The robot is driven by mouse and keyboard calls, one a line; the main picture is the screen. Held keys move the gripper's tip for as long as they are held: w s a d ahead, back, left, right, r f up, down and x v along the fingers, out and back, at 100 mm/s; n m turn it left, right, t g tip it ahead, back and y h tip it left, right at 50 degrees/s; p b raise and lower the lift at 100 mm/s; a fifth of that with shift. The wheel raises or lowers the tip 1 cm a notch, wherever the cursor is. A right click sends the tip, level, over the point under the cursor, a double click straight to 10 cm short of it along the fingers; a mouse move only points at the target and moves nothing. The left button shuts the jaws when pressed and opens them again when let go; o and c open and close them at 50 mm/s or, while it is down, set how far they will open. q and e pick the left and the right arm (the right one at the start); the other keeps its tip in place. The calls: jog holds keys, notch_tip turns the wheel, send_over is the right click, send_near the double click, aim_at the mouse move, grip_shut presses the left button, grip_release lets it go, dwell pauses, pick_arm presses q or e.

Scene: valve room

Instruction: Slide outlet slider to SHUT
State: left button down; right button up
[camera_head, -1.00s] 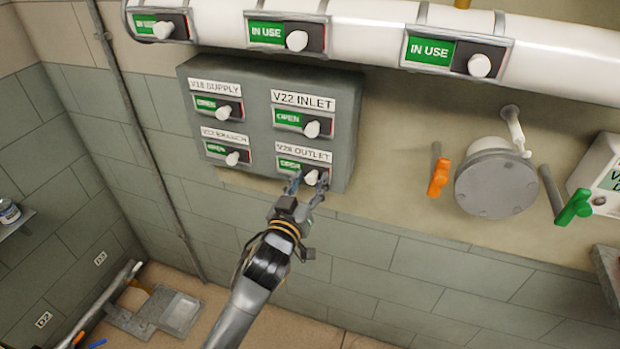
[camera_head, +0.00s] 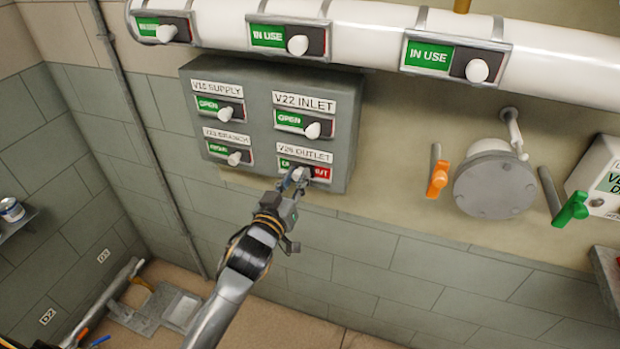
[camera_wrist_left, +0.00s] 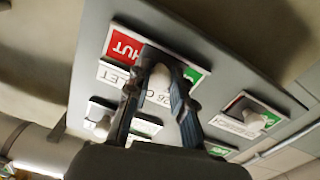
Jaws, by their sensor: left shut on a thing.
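The outlet slider's plate (camera_head: 321,174) is at the lower right of the grey panel, under the label V28 OUTLET (camera_head: 305,155). Red with the letters UT shows right of its pale knob (camera_head: 299,173), and a little green shows on the left. In the left wrist view, where lettering is upside down, red HUT (camera_wrist_left: 124,46) is left of the knob (camera_wrist_left: 160,77) and green is to its right. The knob is partway along its track. My left gripper (camera_head: 293,181) is shut on the knob, its fingers on both sides. My right gripper is not in view.
V22 INLET (camera_head: 303,121), V18 SUPPLY (camera_head: 219,107) and the lower-left slider (camera_head: 229,152) show green on the same panel (camera_head: 258,126). A white pipe (camera_head: 360,35) with IN USE sliders runs above. Orange (camera_head: 438,178) and green (camera_head: 571,209) handles are at right.

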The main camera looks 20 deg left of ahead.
pick_arm(q)
jog(key=a, duration=0.3)
jog(key=shift+d, duration=0.1)
jog(key=c, duration=1.5)
grip_release()
jog(key=o, duration=0.4)
jog(key=shift+a, duration=0.2)
jog(key=shift+d, duration=0.1)
send_near(290, 165)
jog(key=s, duration=0.5)
jog(key=shift+s+a+f, duration=0.25)
